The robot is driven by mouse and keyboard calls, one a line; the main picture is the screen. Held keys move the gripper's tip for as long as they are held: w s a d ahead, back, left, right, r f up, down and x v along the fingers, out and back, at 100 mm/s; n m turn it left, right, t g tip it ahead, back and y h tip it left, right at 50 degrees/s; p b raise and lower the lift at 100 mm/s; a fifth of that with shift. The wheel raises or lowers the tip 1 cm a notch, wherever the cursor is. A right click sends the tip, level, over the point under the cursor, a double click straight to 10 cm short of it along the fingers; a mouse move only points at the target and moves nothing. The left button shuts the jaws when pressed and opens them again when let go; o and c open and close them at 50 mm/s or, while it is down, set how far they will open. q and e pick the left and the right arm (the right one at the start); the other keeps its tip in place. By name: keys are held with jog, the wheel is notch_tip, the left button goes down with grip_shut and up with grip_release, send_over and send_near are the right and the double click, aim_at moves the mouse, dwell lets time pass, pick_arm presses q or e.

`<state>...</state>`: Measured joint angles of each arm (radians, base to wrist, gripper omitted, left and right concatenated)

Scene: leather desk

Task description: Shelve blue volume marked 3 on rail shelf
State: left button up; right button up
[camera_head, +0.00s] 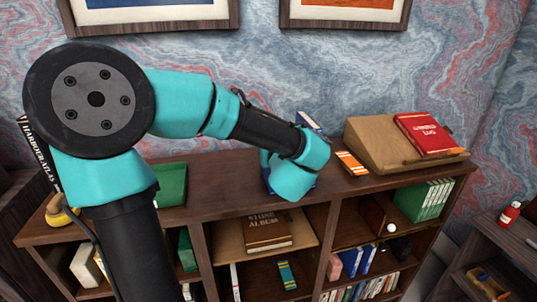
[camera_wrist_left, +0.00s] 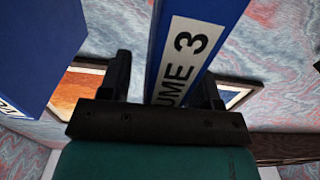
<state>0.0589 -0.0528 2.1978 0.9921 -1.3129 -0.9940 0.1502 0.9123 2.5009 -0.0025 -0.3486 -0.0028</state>
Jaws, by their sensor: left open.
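A blue volume (camera_wrist_left: 190,45) with a white label reading "UME 3" shows in the left wrist view. My left gripper (camera_wrist_left: 165,72) is open, with one finger on each side of the volume's spine. A gap shows between the left finger and the spine; the right finger is close to it, and I cannot tell if they touch. In the head view my left arm hides the gripper, and a bit of a blue-and-white book (camera_head: 308,121) shows behind the wrist above the bookcase top. My right gripper is in neither view. I cannot tell which part is the rail shelf.
Another blue book (camera_wrist_left: 35,50) stands left in the wrist view. On the bookcase top (camera_head: 225,172) are a green tray (camera_head: 173,185), an orange book (camera_head: 351,163) and a sloped stand (camera_head: 370,143) with a red book (camera_head: 425,134).

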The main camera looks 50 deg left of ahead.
pick_arm(q)
grip_shut()
dwell(0.5)
